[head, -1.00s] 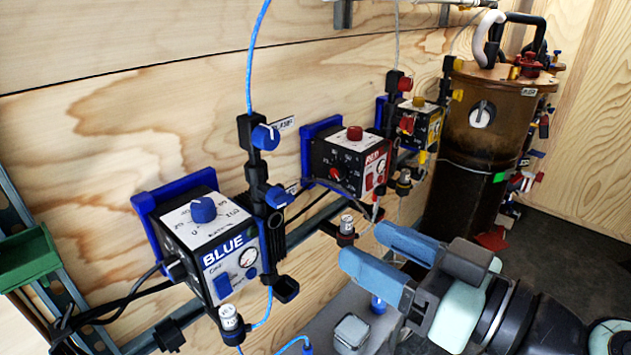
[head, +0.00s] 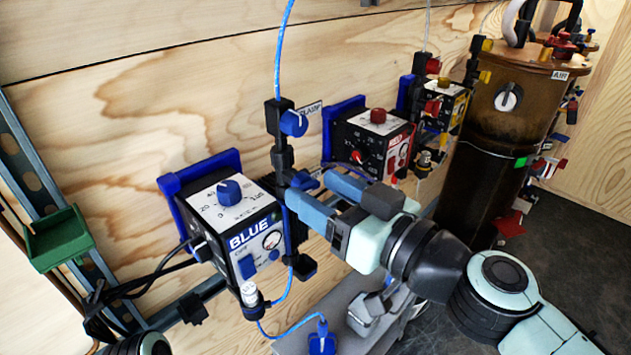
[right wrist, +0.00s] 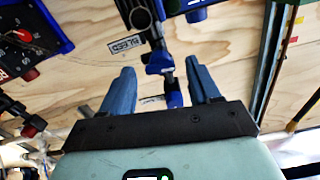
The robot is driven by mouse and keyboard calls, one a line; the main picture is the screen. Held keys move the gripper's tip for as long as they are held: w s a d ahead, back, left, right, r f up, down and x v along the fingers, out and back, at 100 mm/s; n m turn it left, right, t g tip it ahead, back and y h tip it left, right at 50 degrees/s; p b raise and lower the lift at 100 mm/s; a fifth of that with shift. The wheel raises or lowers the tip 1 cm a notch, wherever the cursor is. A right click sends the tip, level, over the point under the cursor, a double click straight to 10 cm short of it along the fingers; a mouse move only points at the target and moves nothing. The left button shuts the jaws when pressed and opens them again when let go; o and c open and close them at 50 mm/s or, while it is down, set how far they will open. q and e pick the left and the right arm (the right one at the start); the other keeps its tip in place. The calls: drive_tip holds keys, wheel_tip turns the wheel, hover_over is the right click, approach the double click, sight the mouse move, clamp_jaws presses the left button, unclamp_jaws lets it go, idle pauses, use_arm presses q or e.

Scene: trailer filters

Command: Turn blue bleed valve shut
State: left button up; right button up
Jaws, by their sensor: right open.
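The blue unit (head: 235,215) is a white-topped box marked BLUE with a blue dial, on the plywood wall. A black pipe column right of it carries an upper blue handle (head: 293,122) and a lower blue valve (head: 304,180). My right gripper (head: 306,186) is at the lower valve and partly hides it. In the right wrist view, my right gripper (right wrist: 160,68) is open, with a blue valve handle (right wrist: 172,90) between its fingers, closer to the right finger. A tag reading BLEED (right wrist: 125,47) is beside this valve. Contact cannot be told. My left gripper is not in view.
A red-knobbed unit (head: 372,140) and a yellow unit (head: 445,103) stand farther right on the wall. A brown tank (head: 500,155) is beyond them. A green bin (head: 58,238) is at left. Blue tubing (head: 285,50) runs up from the column.

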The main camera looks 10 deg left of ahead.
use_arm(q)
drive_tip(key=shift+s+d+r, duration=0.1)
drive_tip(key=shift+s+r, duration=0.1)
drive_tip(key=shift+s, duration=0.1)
use_arm(e)
drive_tip(key=shift+w+a, duration=0.45)
drive_tip(key=shift+a, duration=0.15)
drive_tip(key=c, duration=1)
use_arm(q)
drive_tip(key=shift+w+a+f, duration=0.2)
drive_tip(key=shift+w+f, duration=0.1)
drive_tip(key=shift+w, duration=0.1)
use_arm(e)
drive_tip(key=shift+m, duration=0.7)
drive_tip(key=shift+c, duration=0.2)
drive_tip(key=o, duration=1)
drive_tip(key=shift+o, duration=0.2)
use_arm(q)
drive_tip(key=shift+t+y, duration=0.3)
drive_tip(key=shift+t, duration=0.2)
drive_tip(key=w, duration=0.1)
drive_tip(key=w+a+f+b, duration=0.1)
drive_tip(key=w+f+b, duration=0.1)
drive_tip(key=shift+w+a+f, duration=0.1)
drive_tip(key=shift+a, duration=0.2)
use_arm(e)
drive_tip(key=v, duration=1.3)
drive_tip(key=shift+s+d, duration=0.15)
